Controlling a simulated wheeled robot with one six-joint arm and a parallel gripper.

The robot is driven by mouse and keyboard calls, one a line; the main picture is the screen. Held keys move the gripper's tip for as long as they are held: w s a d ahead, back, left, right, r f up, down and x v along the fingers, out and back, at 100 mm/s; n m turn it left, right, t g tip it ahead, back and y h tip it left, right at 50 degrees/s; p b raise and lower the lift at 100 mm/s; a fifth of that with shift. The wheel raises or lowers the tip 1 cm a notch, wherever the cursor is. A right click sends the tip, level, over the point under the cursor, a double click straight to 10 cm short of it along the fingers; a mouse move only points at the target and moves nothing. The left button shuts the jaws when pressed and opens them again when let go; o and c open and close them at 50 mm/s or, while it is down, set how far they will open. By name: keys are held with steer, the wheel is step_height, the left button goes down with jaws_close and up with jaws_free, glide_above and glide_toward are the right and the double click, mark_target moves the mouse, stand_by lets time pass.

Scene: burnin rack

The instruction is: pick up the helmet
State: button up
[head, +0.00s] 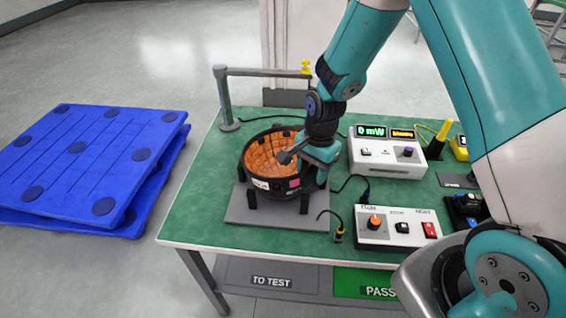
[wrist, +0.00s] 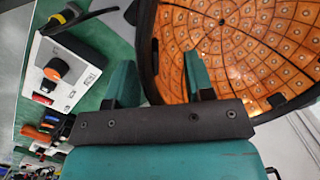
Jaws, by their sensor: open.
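The helmet (head: 257,181) is a dark bowl with an orange, tiled inner face. It stands open side up on short dark legs on a grey mat (head: 237,212) at the left part of the green table. My gripper (head: 304,157) is at the helmet's right rim in the head view. In the wrist view, my gripper (wrist: 160,85) is open, its two teal fingers apart near the dark rim of the helmet (wrist: 235,45). One finger overlaps the orange inside in the picture. I cannot tell whether either finger touches the rim.
A white meter box (head: 388,153) reading "0 mW" stands right of the helmet. A white control box (head: 395,226) with knobs is at the front. A grey post (head: 226,100) with a crossbar rises behind. A black-and-yellow tool (head: 437,140) stands at the right. Blue pallets (head: 90,165) lie on the floor left.

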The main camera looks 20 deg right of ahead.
steer(key=shift+f, duration=0.15)
steer(key=shift+c, duration=0.2)
jaws_close()
